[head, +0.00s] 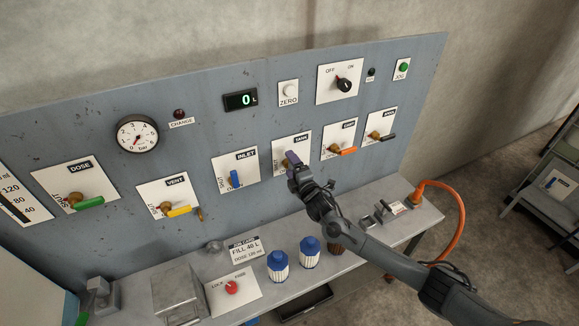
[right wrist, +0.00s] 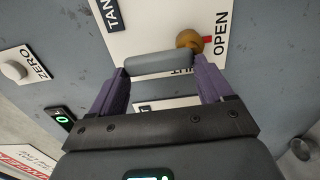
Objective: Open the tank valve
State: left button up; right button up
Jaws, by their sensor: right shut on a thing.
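The tank valve sits on a white plate (head: 281,150) marked TANK in the middle of the grey panel. My right gripper (head: 291,161) is at this plate and covers most of the valve in the head view. In the right wrist view the grey valve handle (right wrist: 158,62) lies between my right gripper's purple fingers (right wrist: 160,72), which are shut on it. The brass hub (right wrist: 190,40) shows at the handle's right end, beside the OPEN label (right wrist: 221,33) and a red mark. The SHUT label (right wrist: 182,71) is partly hidden by the handle. My left gripper is not in view.
The inlet valve's blue handle (head: 235,178) is left of my gripper, and an orange-handled valve (head: 343,151) is right of it. The display (head: 240,100) reads 0 L. Blue-capped bottles (head: 278,266) stand on the bench below. An orange hose (head: 455,205) curves at the right.

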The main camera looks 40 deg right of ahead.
jog(key=o, duration=1.4)
jog(key=shift+s, duration=0.15)
jog(key=v, duration=1)
jog(key=shift+s+b, duration=0.3)
jog(key=shift+b, duration=0.1)
